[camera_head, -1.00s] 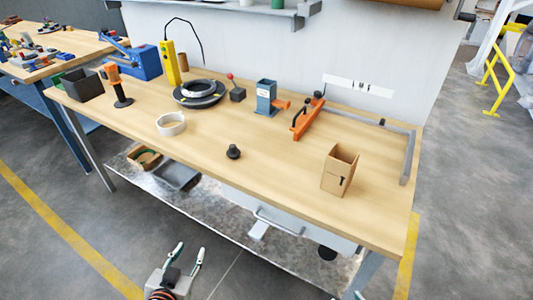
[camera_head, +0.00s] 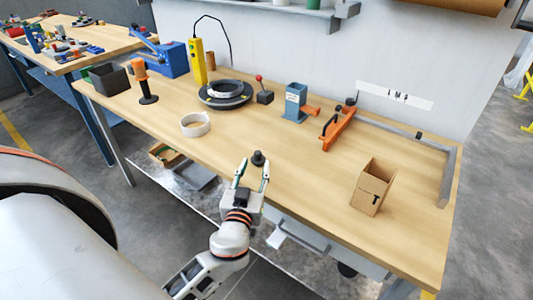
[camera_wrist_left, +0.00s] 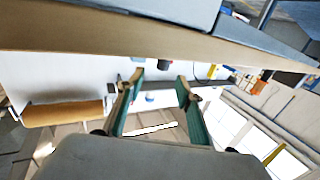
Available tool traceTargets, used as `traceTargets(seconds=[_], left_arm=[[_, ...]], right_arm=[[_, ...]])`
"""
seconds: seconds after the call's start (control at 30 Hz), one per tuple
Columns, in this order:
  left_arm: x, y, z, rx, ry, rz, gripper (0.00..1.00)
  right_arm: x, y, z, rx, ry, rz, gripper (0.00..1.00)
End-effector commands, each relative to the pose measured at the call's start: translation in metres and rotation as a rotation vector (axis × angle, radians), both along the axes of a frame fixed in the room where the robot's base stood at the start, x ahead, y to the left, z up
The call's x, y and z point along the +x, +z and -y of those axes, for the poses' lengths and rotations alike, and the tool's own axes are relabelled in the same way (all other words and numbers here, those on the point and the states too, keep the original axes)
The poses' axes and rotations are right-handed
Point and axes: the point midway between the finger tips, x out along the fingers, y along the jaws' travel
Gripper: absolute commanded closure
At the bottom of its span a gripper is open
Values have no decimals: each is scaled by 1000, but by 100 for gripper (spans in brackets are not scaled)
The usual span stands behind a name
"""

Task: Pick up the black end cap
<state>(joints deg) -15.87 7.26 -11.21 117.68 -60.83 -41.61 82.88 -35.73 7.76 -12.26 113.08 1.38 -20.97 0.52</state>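The black end cap (camera_head: 258,158) is a small dark knob standing on the wooden table near its front edge, in the middle of the head view. My left gripper (camera_head: 253,174) is open, its two green-lined fingers pointing at the cap from the front edge side. The fingertips look close to the cap, but I cannot tell how far apart they are in depth. In the left wrist view the open left gripper (camera_wrist_left: 160,83) is empty, and a small dark shape between and beyond the fingertips seems to be the end cap (camera_wrist_left: 163,66). My right gripper is not in view.
On the table (camera_head: 300,190) stand a white ring (camera_head: 195,124), a black coil stand (camera_head: 225,94), a red-knobbed lever box (camera_head: 265,92), a blue holder (camera_head: 295,101), an orange clamp (camera_head: 338,128) and a cardboard box (camera_head: 371,187). Clear tabletop surrounds the cap.

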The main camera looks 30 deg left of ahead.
Motion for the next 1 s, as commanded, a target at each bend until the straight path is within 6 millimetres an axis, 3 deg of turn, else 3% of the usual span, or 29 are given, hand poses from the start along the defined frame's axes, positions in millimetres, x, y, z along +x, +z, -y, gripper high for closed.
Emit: traceTargets(seconds=[0.3, 0.63, 0.97, 1.0], left_arm=[[27, 1, -11, 2, -1, 2, 64], [65, -4, -29, 1, -1, 0, 64], [70, -6, -32, 0, -1, -1, 64], [70, -6, -32, 0, -1, -1, 74]], right_arm=[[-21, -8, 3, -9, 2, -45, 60], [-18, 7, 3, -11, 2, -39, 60], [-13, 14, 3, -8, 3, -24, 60], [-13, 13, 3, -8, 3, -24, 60]])
